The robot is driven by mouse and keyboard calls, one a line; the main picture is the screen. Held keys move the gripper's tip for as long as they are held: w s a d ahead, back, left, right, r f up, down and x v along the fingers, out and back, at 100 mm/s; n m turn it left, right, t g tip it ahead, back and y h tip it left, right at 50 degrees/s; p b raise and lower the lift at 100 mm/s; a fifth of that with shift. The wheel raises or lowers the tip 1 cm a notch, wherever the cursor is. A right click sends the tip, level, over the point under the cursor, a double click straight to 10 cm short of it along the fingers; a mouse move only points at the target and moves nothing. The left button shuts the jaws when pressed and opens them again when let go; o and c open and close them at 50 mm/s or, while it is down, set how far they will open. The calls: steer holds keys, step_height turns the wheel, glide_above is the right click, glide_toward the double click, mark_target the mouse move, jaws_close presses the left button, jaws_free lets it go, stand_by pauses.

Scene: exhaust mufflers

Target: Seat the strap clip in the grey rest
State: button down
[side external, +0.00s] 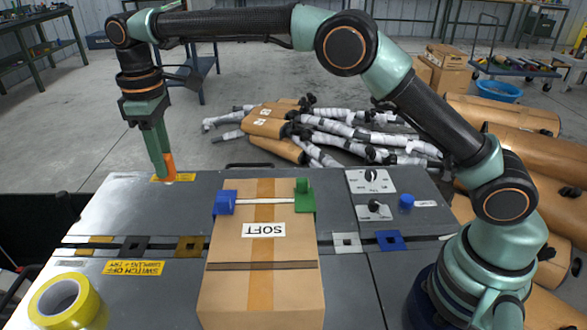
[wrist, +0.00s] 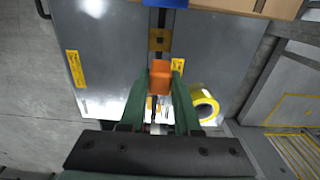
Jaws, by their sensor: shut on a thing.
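My gripper (side external: 161,166) hangs at the far left of the work table, pointing down. It is shut on an orange block-like piece, the strap clip (side external: 169,164), also seen between the green fingers in the wrist view (wrist: 160,78). The clip appears above the table, by a yellow label; its exact height is unclear. Small square plates lie along the dark rail: a dark grey one (side external: 133,246), a brown one (side external: 189,246), a pale grey one with a dark centre (side external: 346,242) and a blue one (side external: 390,240). I cannot tell which grey plate is the rest.
A cardboard box (side external: 225,285) marked SOFT crosses the rail mid-table, with a blue clip (side external: 225,203) and a green clip (side external: 304,197) on its white strap. A yellow tape roll (side external: 63,303) lies front left. Knob panels (side external: 371,181) sit right. Wrapped mufflers lie behind.

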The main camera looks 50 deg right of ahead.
mark_target(171, 154)
steer(key=shift+r, duration=0.5)
steer(key=shift+r, duration=2.55)
steer(key=shift+s+d+r, duration=0.15)
steer(key=shift+d+r, duration=0.3)
steer(key=shift+d, duration=0.35)
steer(key=s+d+r, duration=0.4)
steer(key=s+d, duration=0.8)
steer(key=d, duration=0.5)
steer(key=s+d+f, duration=0.2)
steer(key=s+d, duration=0.1)
steer(key=s, duration=0.3)
steer(key=s+d+f, duration=0.3)
steer(key=s, duration=0.3)
step_height(171, 154, down, 18)
steer(key=shift+s, duration=0.25)
